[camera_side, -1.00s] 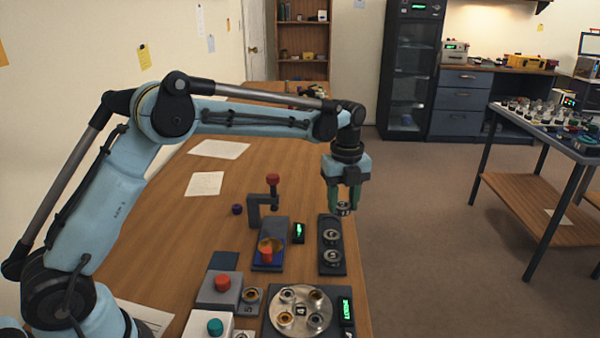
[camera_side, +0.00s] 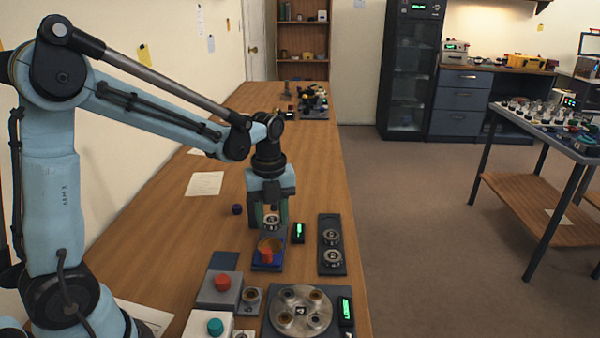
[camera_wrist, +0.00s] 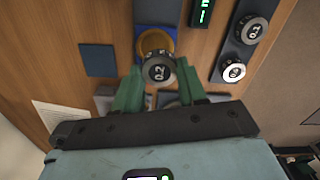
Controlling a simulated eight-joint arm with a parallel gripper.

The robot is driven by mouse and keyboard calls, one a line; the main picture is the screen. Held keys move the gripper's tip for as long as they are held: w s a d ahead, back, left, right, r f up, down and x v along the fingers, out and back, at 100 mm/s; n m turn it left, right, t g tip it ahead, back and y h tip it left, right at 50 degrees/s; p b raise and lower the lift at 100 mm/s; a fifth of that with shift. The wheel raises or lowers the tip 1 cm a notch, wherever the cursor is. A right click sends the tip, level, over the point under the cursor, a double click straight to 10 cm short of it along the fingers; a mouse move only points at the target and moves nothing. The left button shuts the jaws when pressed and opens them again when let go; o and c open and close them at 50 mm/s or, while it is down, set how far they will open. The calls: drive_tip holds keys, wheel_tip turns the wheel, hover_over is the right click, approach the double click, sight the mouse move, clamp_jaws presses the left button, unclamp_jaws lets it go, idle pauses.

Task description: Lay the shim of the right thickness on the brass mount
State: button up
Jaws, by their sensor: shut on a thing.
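My gripper (camera_side: 271,228) is shut on a round dark shim (camera_wrist: 159,70), marked 0.2 in the wrist view. It holds the shim over the near side of the brass mount (camera_wrist: 152,38), a brass ring in a blue base; the mount also shows in the side view (camera_side: 270,243). The shim appears raised above the mount, and it hides part of the ring in the wrist view. Two more shims sit in the dark rack (camera_side: 332,219) to the right. The far one (camera_wrist: 253,29) reads 0.1; the near one's mark (camera_wrist: 233,72) is hard to read.
A small green display (camera_side: 298,232) stands between mount and rack. A red button box (camera_side: 221,288), a teal button box (camera_side: 213,328) and a round metal plate (camera_side: 301,311) lie nearer. An orange-red piece (camera_side: 266,256) is at the mount's front.

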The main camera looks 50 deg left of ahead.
drive_tip(key=shift+s+a+f, duration=0.2)
drive_tip(key=shift+s+f, duration=0.15)
drive_tip(key=shift+f, duration=2)
drive_tip(key=shift+f, duration=0.4)
drive_tip(key=o, duration=1.1)
drive_tip(key=shift+o, duration=0.2)
drive_tip(key=o, duration=0.4)
